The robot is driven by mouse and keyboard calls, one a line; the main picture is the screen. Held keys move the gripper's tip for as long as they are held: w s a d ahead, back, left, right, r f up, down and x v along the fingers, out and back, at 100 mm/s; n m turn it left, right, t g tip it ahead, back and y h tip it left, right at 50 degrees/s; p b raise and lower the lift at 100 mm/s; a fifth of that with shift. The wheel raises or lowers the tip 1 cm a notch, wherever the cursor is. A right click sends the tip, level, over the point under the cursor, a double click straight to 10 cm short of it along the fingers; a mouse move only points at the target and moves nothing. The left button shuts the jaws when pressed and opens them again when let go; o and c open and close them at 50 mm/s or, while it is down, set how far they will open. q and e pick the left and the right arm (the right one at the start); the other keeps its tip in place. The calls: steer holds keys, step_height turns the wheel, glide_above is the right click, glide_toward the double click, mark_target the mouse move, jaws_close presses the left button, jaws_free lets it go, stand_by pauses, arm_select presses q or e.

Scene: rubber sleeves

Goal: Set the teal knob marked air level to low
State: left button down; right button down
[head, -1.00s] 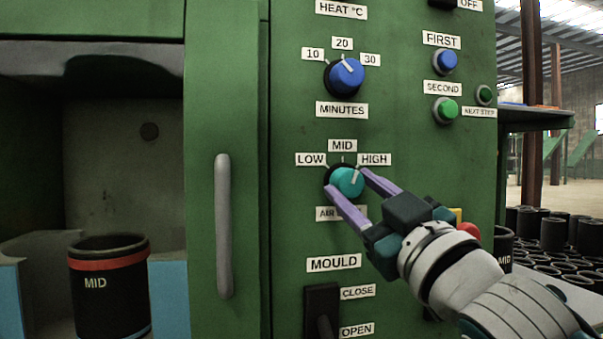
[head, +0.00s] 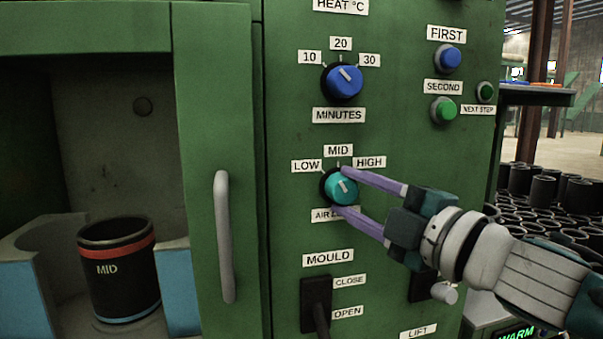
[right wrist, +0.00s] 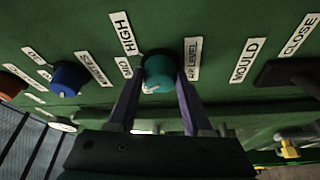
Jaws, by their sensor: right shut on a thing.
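The teal knob (head: 335,189) sits on the green panel under the labels LOW (head: 306,166), MID (head: 339,150) and HIGH (head: 370,162). Its white mark points up and slightly left, around MID and on its LOW side. The AIR LEVEL label (head: 322,214) below is partly covered by a finger. My right gripper (head: 341,191) comes from the right and is shut on the knob, one purple finger above and one below. In the right wrist view the teal knob (right wrist: 158,66) sits between both fingertips. My left gripper is not in view.
A blue MINUTES knob (head: 343,82) is above. The MOULD lever (head: 317,300) is below. Blue (head: 451,59) and green (head: 444,109) buttons are at upper right. A grey door handle (head: 222,236) stands out at left, beside an open chamber with a black MID sleeve (head: 122,275).

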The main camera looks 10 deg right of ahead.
steer(key=shift+r+n+g+p, duration=0.2)
steer(key=shift+n+g+p, duration=0.3)
steer(key=shift+n+p, duration=0.75)
steer(key=shift+f+n, duration=0.1)
steer(key=shift+n, duration=0.15)
steer(key=shift+c, duration=1.6)
jaws_free()
steer(key=v, duration=1)
steer(key=shift+b, duration=0.45)
